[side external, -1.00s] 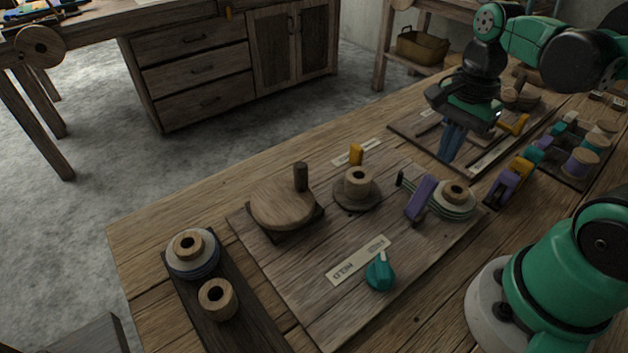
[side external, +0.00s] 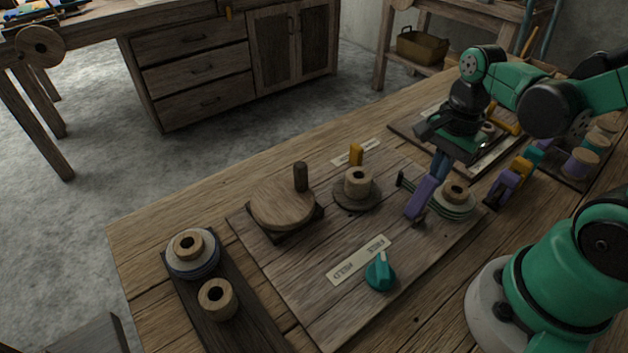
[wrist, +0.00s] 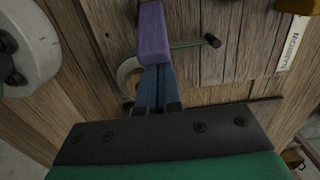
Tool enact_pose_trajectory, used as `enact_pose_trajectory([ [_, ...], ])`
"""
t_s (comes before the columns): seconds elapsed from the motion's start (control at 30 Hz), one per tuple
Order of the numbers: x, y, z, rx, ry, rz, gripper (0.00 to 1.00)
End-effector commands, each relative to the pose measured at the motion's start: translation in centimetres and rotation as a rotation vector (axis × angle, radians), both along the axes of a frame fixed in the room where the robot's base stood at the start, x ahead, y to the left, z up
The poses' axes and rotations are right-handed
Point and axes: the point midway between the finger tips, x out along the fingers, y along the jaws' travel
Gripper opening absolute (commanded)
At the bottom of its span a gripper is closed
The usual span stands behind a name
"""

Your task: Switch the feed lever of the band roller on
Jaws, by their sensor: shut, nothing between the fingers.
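A wooden board (side external: 305,300) on the bench carries the roller parts. A purple lever (side external: 420,197) stands over a spool with green band (side external: 456,200) at the board's right; it shows large in the wrist view (wrist: 152,35). A teal pointer knob (side external: 380,272) sits beside a pale label strip (side external: 345,268). I cannot tell surely which of these is the feed lever. My gripper (side external: 438,172) points down with blue fingers shut and empty (wrist: 158,92), close against the purple lever's upper end. Whether they touch is unclear.
A wooden crank disc (side external: 282,205), a spool on a peg (side external: 357,188) and a yellow tab (side external: 356,154) stand left of my gripper. A purple and yellow clamp-like piece (side external: 510,183) and thread spools (side external: 580,163) stand right. The board's front-left is clear.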

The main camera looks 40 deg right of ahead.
Motion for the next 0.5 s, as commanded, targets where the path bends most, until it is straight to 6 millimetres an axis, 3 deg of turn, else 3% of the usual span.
enact_pose_trajectory([
  [0.5, 0.03, 0.71, 0.38, -0.096, -0.001, 0.004, 0.0],
])
